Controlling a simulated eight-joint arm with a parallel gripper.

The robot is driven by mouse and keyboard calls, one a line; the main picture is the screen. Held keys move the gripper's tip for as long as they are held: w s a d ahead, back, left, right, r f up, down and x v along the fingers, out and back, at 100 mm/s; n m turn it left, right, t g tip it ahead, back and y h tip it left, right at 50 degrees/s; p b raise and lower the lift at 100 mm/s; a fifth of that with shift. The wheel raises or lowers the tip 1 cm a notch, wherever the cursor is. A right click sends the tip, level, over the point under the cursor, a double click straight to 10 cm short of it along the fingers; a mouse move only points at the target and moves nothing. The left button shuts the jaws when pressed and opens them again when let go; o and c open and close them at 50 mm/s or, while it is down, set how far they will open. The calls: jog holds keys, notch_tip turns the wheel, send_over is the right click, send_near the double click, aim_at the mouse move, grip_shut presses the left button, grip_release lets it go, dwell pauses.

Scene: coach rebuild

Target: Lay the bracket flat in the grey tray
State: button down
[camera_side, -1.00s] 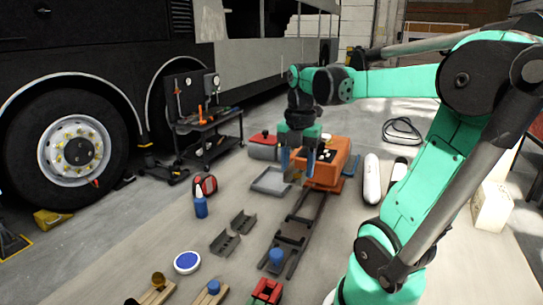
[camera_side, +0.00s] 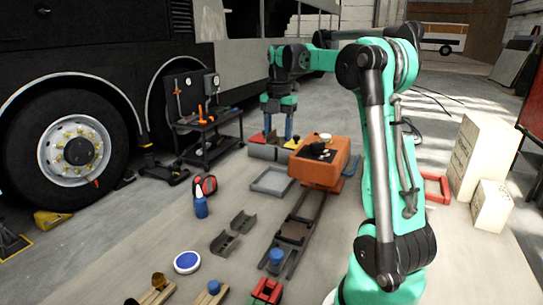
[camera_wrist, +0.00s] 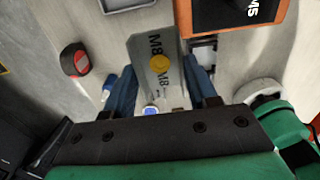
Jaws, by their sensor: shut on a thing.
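My gripper (camera_side: 279,136) is at the back of the work area, beyond the tray, fingers pointing down. In the wrist view its blue fingers (camera_wrist: 163,92) are shut on a grey M8-marked piece (camera_wrist: 142,55) with a round gold part on its face. It looks like a bracket, but its full shape does not show. The shallow grey tray (camera_side: 256,190) lies flat and looks empty, nearer the side camera than my gripper. Its edge shows at the top of the wrist view (camera_wrist: 112,8). Two grey channel-shaped pieces (camera_side: 241,222) (camera_side: 223,243) lie on the floor in front.
An orange box (camera_side: 318,176) with a dark top stands right of the tray. Low grey bins (camera_side: 262,152) with yellow and red contents are below my gripper. A black-and-red tool (camera_side: 204,187) and blue bottle (camera_side: 201,207) stand left. A dark rail frame (camera_side: 293,232) lies in front.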

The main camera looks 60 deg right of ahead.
send_over(271, 187)
notch_tip(271, 187, down, 9)
notch_tip(271, 187, down, 9)
jog(key=shift+r, duration=0.15)
jog(key=shift+c, duration=1.3)
grip_release()
